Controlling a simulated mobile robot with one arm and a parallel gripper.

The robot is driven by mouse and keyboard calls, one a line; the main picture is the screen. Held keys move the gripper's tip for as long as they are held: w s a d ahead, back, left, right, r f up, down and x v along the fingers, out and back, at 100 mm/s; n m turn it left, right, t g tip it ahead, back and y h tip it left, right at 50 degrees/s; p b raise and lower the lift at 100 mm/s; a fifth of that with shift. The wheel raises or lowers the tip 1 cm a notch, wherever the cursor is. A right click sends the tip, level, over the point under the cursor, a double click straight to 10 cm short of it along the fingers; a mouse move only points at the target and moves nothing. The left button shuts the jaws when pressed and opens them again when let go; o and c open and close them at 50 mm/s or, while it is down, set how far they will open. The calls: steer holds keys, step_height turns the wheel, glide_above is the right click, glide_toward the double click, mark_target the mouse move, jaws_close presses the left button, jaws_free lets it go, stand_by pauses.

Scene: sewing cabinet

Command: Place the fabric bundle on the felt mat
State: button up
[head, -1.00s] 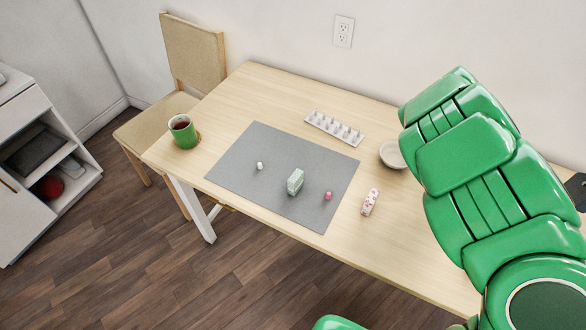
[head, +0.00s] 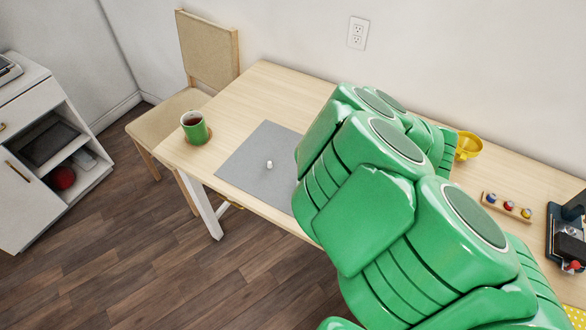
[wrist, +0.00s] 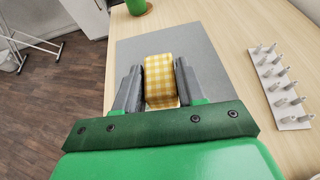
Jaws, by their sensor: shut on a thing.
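A yellow-and-white checked fabric bundle (wrist: 159,78) is held between the two dark fingers of my gripper (wrist: 157,72), which is shut on it. In the wrist view the grey felt mat (wrist: 203,47) shows behind and around the bundle. I cannot tell how high the bundle is above it. In the head view the mat (head: 245,168) lies on the wooden table, with its right part hidden by my arm. My gripper and the bundle are hidden there too.
A small white item (head: 269,164) lies on the mat. A green mug (head: 195,129) stands left of it. A white spool rack (wrist: 280,88) is right of the mat. A yellow cup (head: 467,146) and a coloured-spool rack (head: 508,206) stand farther right.

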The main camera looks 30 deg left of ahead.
steer(key=shift+n+g, duration=0.5)
steer(key=shift+g, duration=0.1)
steer(key=a, duration=0.1)
steer(key=s+a, duration=0.1)
steer(key=a+f, duration=0.1)
steer(key=shift+s+a, duration=0.2)
steer(key=shift+a, duration=0.1)
steer(key=shift+w+a+f, duration=1.15)
steer(key=shift+w+f, duration=0.2)
steer(key=shift+f, duration=0.1)
steer(key=shift+w+a+f, duration=1.15)
steer(key=shift+w+f, duration=0.25)
steer(key=shift+w+a+f, duration=1.15)
steer(key=shift+w+f, duration=0.2)
steer(key=shift+f, duration=1.6)
steer(key=shift+f, duration=0.1)
steer(key=o, duration=1)
